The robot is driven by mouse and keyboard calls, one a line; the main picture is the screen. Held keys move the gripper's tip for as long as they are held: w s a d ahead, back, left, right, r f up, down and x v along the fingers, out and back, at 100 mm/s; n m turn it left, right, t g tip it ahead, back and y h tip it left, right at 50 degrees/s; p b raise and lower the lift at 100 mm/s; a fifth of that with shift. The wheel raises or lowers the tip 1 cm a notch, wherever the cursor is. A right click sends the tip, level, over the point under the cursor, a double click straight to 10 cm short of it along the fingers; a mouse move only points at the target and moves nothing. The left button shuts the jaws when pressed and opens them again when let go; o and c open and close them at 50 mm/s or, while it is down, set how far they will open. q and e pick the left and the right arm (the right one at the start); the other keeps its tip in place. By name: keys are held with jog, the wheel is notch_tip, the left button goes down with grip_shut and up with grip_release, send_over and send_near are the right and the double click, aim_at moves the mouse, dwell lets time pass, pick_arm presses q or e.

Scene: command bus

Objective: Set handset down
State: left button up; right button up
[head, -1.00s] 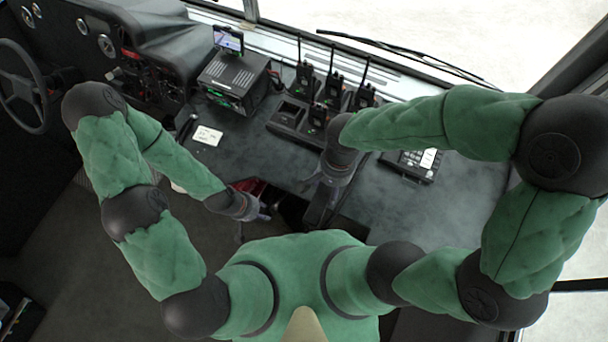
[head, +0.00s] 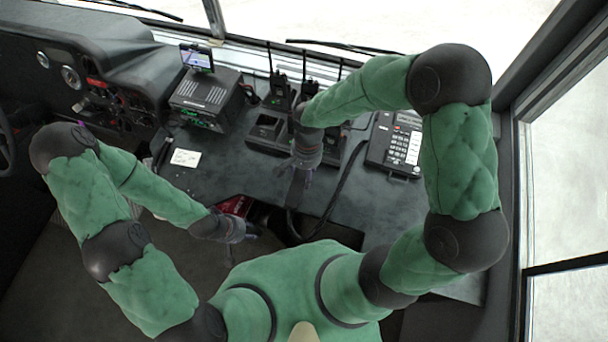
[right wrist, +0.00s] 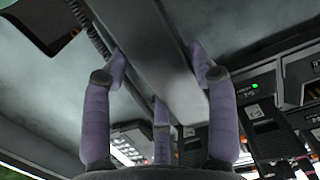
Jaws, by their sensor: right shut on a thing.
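My right gripper (head: 302,176) is shut on the handset, a long dark grey piece (head: 298,190), above the desk's front part. In the right wrist view the handset (right wrist: 160,50) runs between purple fingers on both sides. A coiled cord (right wrist: 88,28) shows beside it. The desk phone (head: 396,145), with a keypad and a white label, lies to the right of the gripper; a dark cord (head: 345,178) curves between them. My left gripper (head: 248,233) is low at the desk's front edge, apart from the handset; its fingers are too small to read.
Handheld radios (head: 280,92) with upright antennas stand in a charger (head: 265,135) behind my right gripper, partly hidden by my arm. A radio box (head: 207,100) with a small screen stands at the left. A white card (head: 186,157) lies on the desk (head: 225,165). The windscreen is behind.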

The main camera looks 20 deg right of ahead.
aim_at(304, 175)
jog(key=shift+w+f, duration=0.55)
jog(key=shift+f, duration=0.1)
jog(key=shift+w+f+b, duration=0.15)
jog(key=shift+f+b, duration=0.25)
jog(key=shift+f, duration=1.2)
jog(key=shift+f+b, duration=0.4)
jog(key=shift+b, duration=0.05)
jog(key=o, duration=1.3)
jog(key=shift+r, duration=0.1)
jog(key=shift+r+p, duration=0.5)
jog(key=shift+p, duration=0.15)
jog(key=r, duration=0.4)
jog(key=w+r+p, duration=0.1)
jog(key=r, duration=0.2)
jog(key=d+r, duration=0.1)
jog(key=r, duration=0.3)
jog(key=shift+w+r+p, duration=0.15)
jog(key=shift+r+p, duration=0.15)
jog(key=shift+p, duration=0.1)
